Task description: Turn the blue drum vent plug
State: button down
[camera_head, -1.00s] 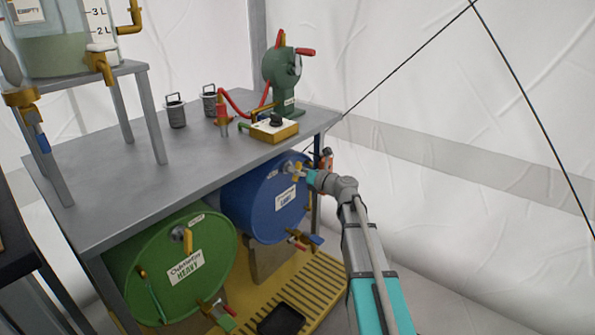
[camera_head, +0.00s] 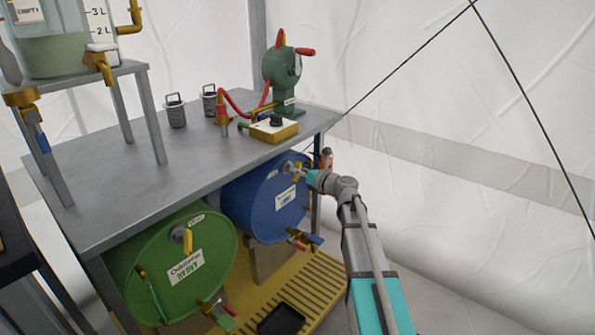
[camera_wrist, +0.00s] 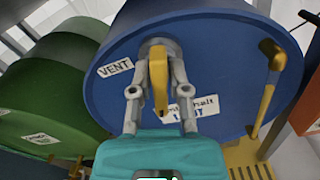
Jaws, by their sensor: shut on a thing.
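The blue drum (camera_head: 262,205) lies on its side under the grey bench, its round face toward me. It also fills the wrist view (camera_wrist: 215,60). Its yellow vent plug handle (camera_wrist: 158,78) sits near the top of the face, beside a "VENT" label (camera_wrist: 115,67). My gripper (camera_wrist: 158,95) is shut on the vent plug, with a finger on each side of the yellow handle. In the head view my gripper (camera_head: 304,172) reaches the upper face of the drum, and the plug is mostly hidden there.
A green drum (camera_head: 150,255) with its own yellow handle (camera_head: 187,240) lies to the left. The grey bench (camera_head: 110,170) above carries a green hand pump (camera_head: 282,75) and a yellow box (camera_head: 274,131). A black tray (camera_head: 282,320) sits on the yellow slatted base below.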

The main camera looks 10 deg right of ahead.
jog(key=n, duration=0.4)
jog(key=shift+s+a+n, duration=0.1)
jog(key=shift+n, duration=0.2)
jog(key=n, duration=0.4)
jog(key=shift+s+a+n, duration=0.1)
jog(key=shift+n, duration=0.2)
jog(key=n, duration=0.4)
jog(key=shift+f, duration=0.15)
jog(key=n, duration=0.5)
jog(key=shift+s+a+f, duration=0.1)
jog(key=shift+s, duration=0.05)
jog(key=shift+n, duration=0.3)
jog(key=c, duration=0.7)
grip_release()
